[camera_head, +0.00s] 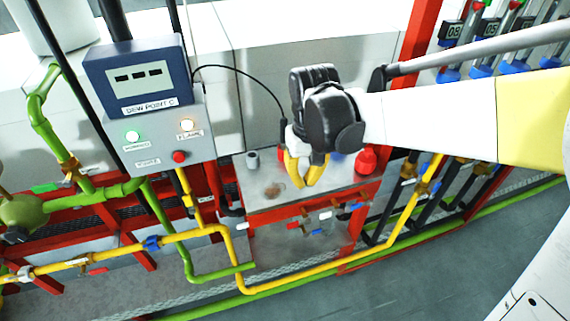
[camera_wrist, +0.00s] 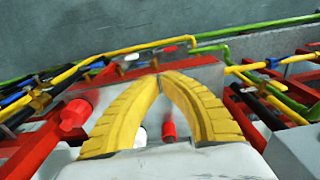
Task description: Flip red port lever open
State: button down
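A small red lever (camera_head: 293,226) shows on the front of the grey-topped cabinet (camera_head: 262,204), left of a small white lever (camera_head: 325,215). In the wrist view, a red lever (camera_wrist: 170,49) shows beyond the cabinet's edge, right of a white one (camera_wrist: 131,57). I cannot tell its exact angle. My gripper (camera_head: 302,186) is above the cabinet top, apart from the levers. Its yellow fingers (camera_wrist: 161,78) arch together with tips meeting or nearly so, and hold nothing. A small red part (camera_wrist: 168,129) shows between them.
A red jar-like part (camera_head: 366,160) stands on the cabinet top right of my gripper. A dew-point box (camera_head: 140,76) stands left above a panel with a red button (camera_head: 179,156). Yellow pipes (camera_head: 240,262) run low before the cabinet. Open floor (camera_head: 400,280) lies in front.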

aim_at(299, 223)
jog(key=shift+a+f, duration=0.35)
jog(key=shift+a, duration=0.2)
notch_tip(299, 223, down, 14)
jog(key=b, duration=0.4)
jog(key=shift+b, duration=0.3)
